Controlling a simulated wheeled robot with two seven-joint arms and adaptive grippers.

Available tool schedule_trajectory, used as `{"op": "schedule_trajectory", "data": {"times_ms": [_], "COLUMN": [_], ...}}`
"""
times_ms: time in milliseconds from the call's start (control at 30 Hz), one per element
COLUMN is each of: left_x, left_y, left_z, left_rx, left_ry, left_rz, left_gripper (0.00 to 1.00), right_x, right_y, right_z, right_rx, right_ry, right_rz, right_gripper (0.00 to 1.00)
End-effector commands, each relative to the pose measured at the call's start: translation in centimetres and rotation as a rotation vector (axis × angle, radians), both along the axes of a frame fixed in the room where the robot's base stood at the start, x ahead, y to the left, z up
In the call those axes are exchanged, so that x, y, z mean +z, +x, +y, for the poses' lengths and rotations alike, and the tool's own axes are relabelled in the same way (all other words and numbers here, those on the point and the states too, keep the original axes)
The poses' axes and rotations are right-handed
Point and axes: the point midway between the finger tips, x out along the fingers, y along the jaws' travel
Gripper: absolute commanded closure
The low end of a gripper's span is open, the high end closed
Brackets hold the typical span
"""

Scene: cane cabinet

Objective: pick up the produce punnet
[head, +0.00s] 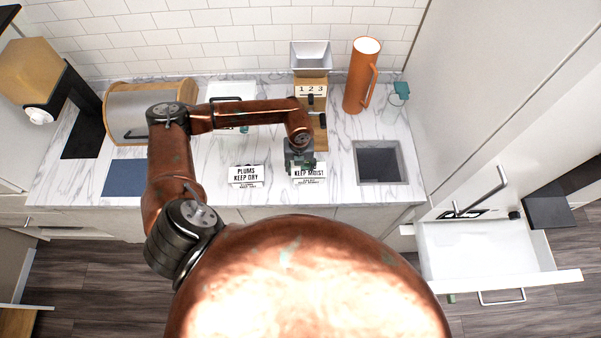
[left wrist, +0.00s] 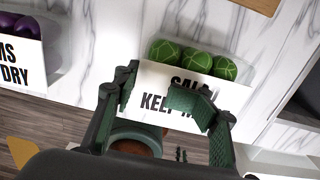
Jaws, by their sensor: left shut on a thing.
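The produce punnet (left wrist: 154,75) with a white "KEEP MOIST" label holds several green round items. In the head view, its label (head: 309,171) shows at the counter's front edge. My left gripper (left wrist: 158,98) is shut on it, one finger on each side of the label's middle in the left wrist view. In the head view, the left gripper (head: 301,160) is over the punnet and hides much of it. I cannot tell whether the punnet is off the counter. A second punnet (head: 245,174), labelled "PLUMS KEEP DRY", stands to its left, apart. My right gripper is out of view.
A sink (head: 379,162) lies right of the punnet. A silver bread bin (head: 135,113) is at the left. An open white drawer (head: 477,248) juts out at the right.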

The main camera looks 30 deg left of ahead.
Motion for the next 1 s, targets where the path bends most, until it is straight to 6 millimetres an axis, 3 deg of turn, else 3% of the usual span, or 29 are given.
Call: {"op": "schedule_trajectory", "data": {"times_ms": [267, 533, 700, 1000], "left_x": [6.0, 8.6, 9.6, 10.1], "left_y": [-2.0, -4.5, -5.4, -5.7], "left_z": [-5.2, -10.8, -12.5, -13.1], "left_rx": [-0.012, -0.01, -0.007, -0.005], "left_ry": [-0.008, -0.009, -0.01, -0.008], "left_rz": [-0.007, -0.006, -0.004, -0.004], "left_gripper": [1.0, 1.0, 1.0, 1.0], "right_x": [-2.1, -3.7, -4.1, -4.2], "right_y": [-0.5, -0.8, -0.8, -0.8], "right_z": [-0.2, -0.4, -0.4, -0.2], "right_rx": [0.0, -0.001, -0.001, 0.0], "right_ry": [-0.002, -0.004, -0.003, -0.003], "right_rz": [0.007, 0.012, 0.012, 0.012], "right_gripper": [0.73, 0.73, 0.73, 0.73]}}
